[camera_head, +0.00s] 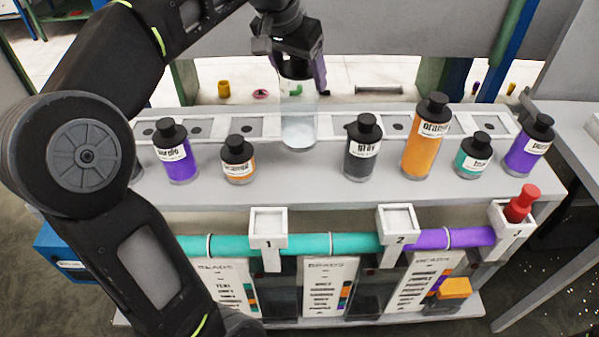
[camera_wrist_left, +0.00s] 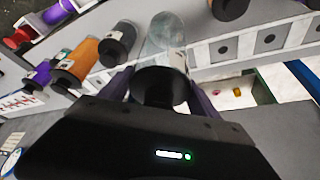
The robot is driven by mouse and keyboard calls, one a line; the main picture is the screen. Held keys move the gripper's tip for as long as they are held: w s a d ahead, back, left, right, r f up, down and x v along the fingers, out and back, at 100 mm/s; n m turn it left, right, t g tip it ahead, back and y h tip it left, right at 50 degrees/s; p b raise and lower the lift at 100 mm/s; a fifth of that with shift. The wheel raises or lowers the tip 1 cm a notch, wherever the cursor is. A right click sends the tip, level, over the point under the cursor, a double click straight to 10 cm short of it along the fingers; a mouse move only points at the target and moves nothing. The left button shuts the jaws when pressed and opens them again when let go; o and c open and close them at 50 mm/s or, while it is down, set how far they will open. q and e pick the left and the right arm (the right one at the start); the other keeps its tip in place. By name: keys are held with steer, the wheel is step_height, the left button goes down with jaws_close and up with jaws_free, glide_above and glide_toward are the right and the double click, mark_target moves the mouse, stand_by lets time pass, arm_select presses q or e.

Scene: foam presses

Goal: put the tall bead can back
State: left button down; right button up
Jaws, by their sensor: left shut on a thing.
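My left gripper (camera_head: 297,74) is shut on the black cap of a tall clear can (camera_head: 298,112). The can hangs upright from it, its see-through body pale near the bottom. Its base is at the white slotted strip (camera_head: 232,126) along the back of the grey shelf; I cannot tell whether it touches. In the left wrist view the clear can (camera_wrist_left: 166,42) shows beyond the cap, between the purple fingers (camera_wrist_left: 160,90). My right gripper is not in view.
On the shelf (camera_head: 300,180) stand purple (camera_head: 177,158), small orange (camera_head: 238,165), gray (camera_head: 362,152), tall orange (camera_head: 424,140), teal (camera_head: 474,160) and purple (camera_head: 528,150) cans. The gray can is close right of the held can. Below are numbered hoppers (camera_head: 268,222) and a red-topped bottle (camera_head: 521,205).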

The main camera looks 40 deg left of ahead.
mark_target(288, 84)
arm_select(q)
steer(key=shift+f, duration=3.1)
steer(key=shift+f, duration=1.9)
steer(key=shift+f, duration=0.2)
steer(key=shift+c, duration=0.8)
jaws_free()
steer(key=v, duration=1.2)
steer(key=shift+r, duration=0.3)
